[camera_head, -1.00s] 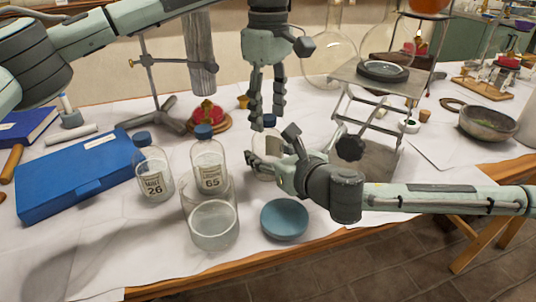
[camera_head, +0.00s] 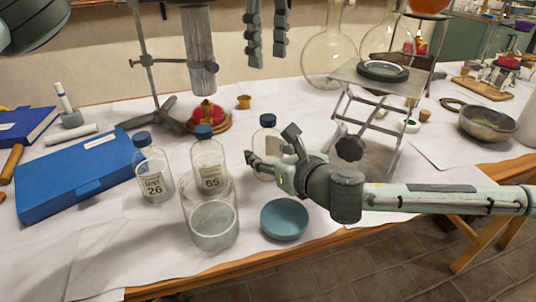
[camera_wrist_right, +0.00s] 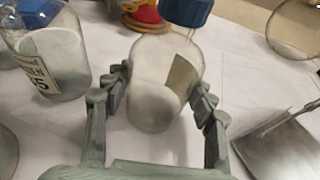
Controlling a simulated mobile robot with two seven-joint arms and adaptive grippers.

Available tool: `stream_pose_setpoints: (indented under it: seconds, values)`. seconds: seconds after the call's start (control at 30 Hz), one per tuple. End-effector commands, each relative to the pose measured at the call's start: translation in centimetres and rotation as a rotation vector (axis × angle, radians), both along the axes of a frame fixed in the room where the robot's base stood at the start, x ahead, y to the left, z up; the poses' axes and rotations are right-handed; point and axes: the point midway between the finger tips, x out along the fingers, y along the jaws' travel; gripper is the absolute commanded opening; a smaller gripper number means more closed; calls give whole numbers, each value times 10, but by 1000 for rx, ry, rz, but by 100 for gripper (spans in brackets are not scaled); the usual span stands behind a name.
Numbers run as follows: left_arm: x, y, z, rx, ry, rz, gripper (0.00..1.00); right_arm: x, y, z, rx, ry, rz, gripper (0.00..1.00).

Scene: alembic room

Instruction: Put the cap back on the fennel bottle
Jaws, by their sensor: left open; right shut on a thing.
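A clear glass bottle (camera_head: 264,143) with pale contents stands upright between the fingers of my right gripper (camera_head: 272,156). Its label is turned away and unreadable in the head view, so I cannot confirm the name fennel. A dark blue cap (camera_head: 267,120) sits on its neck; the cap also shows at the top edge of the right wrist view (camera_wrist_right: 187,10). My right gripper (camera_wrist_right: 162,96) is shut on the bottle's body, one finger on each side. My left gripper (camera_head: 267,60) is open and empty, high above and behind the bottle, apart from the cap.
A blue round dish (camera_head: 284,220) lies in front. A lab jack (camera_head: 372,85) stands right, a clamp stand (camera_head: 150,80) behind left.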

Motion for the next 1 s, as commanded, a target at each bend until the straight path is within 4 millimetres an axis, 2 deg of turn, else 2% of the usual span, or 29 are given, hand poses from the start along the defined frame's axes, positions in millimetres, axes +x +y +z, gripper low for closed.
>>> stream_pose_setpoints:
  seconds: [0.2, 0.23, 0.4, 0.77, 0.87, 1.0]
  values:
    - [0, 0, 0, 0, 0, 0, 51, 0, 0, 0, 0, 1, 0, 0]
    - [0, 0, 0, 0, 0, 0, 51, 0, 0, 0, 0, 1, 0, 58]
    - [0, 0, 0, 0, 0, 0, 51, 0, 0, 0, 0, 1, 0, 79]
    - [0, 0, 0, 0, 0, 0, 51, -2, -2, 1, 0, 0, 0, 80]
    - [0, 0, 0, 0, 0, 0, 51, -11, -7, 3, 0, 1, 0, 80]
    - [0, 0, 0, 0, 0, 0, 51, -33, -20, 11, 1, 2, -2, 80]
